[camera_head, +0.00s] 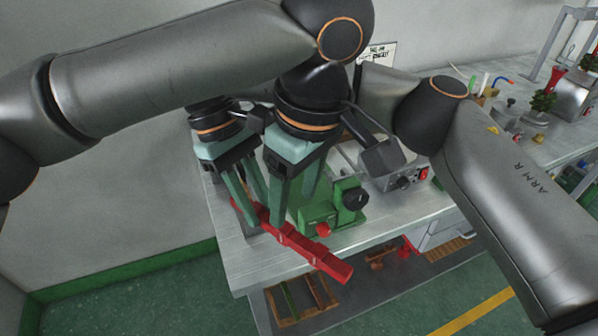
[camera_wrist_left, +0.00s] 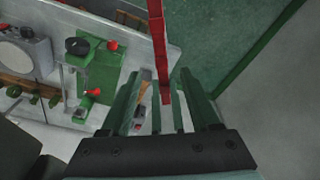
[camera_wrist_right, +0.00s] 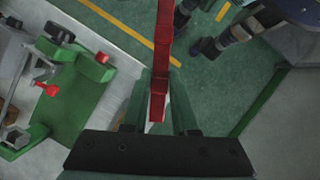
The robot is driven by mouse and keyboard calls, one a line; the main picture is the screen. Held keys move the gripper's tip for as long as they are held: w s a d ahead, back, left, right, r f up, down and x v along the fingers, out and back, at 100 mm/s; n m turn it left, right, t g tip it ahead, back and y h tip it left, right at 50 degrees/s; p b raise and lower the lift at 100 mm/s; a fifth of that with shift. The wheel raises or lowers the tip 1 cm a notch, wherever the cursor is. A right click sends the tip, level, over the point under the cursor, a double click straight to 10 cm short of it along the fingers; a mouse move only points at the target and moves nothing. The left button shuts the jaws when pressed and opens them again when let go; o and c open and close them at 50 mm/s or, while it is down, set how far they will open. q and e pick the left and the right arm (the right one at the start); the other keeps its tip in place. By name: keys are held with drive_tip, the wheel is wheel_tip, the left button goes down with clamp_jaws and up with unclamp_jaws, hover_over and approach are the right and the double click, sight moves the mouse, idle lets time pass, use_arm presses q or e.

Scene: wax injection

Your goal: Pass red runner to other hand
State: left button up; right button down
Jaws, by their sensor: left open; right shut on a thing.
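The red runner (camera_head: 315,251) is a long, stepped red bar held out over the near-left corner of the bench, with its free end toward me. In the right wrist view my right gripper (camera_wrist_right: 158,92) is shut on the runner (camera_wrist_right: 163,45) close to one end. In the left wrist view my left gripper (camera_wrist_left: 166,98) is open, with the end part of the runner (camera_wrist_left: 159,50) showing between its spread fingers. The head view shows both grippers side by side at the runner's far part, pointing down; their fingers hide part of it.
A green machine (camera_head: 347,188) with a black knob and red handles stands close right of the grippers. A grey control box (camera_head: 402,180) is behind it. The bench top (camera_head: 240,262) is clear at the front left. Wooden trays (camera_head: 300,298) lie on the shelf below.

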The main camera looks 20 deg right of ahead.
sight(289, 229)
use_arm(q)
drive_tip(key=f, duration=0.5)
drive_tip(key=w+f, duration=0.1)
drive_tip(key=f, duration=0.1)
drive_tip(key=shift+a+f, duration=0.3)
drive_tip(key=shift+a, duration=0.05)
clamp_jaws()
use_arm(e)
drive_tip(key=c, duration=0.6)
unclamp_jaws()
